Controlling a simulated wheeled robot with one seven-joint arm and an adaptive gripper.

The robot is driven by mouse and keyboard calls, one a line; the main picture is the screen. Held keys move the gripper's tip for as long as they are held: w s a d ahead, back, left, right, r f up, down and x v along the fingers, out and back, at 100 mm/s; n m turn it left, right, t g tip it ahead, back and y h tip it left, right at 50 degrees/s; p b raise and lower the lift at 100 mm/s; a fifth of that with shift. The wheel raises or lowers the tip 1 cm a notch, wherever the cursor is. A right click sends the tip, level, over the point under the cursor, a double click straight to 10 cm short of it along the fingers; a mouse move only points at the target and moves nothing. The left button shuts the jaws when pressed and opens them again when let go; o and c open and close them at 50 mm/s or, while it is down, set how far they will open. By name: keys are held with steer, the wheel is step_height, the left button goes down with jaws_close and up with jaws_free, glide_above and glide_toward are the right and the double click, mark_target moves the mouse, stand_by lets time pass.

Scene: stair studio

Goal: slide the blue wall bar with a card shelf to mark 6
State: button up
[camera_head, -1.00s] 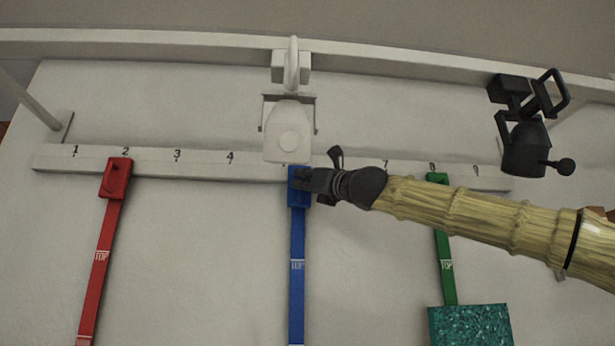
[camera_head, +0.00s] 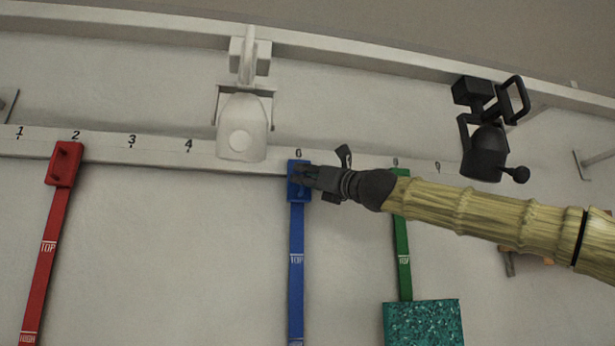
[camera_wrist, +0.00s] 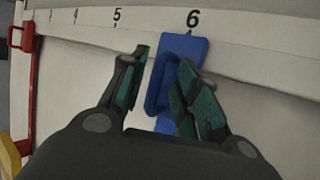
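The blue wall bar (camera_head: 296,260) hangs upright from the white numbered rail (camera_head: 110,152). Its head lies just under mark 6 (camera_head: 298,154). In the wrist view the blue head (camera_wrist: 183,48) is also directly below the 6 (camera_wrist: 193,18), with a raised blue handle on it. My gripper (camera_head: 302,180) reaches in from the right. In the wrist view my gripper (camera_wrist: 160,85) has its fingers on either side of the handle. A gap shows at the left finger; the right finger overlaps the handle's right edge, contact unclear. The bar's lower end and any card shelf are out of view.
A red bar (camera_head: 45,245) hangs at mark 2. A green bar (camera_head: 402,250) hangs near mark 8, with a teal speckled box (camera_head: 425,325) low on it. A white lamp-like fixture (camera_head: 242,125) and a black one (camera_head: 485,150) hang above the rail.

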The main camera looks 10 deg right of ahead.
steer(key=shift+s, duration=0.1)
steer(key=v, duration=1.2)
steer(key=shift+d, duration=0.1)
stand_by(0.5)
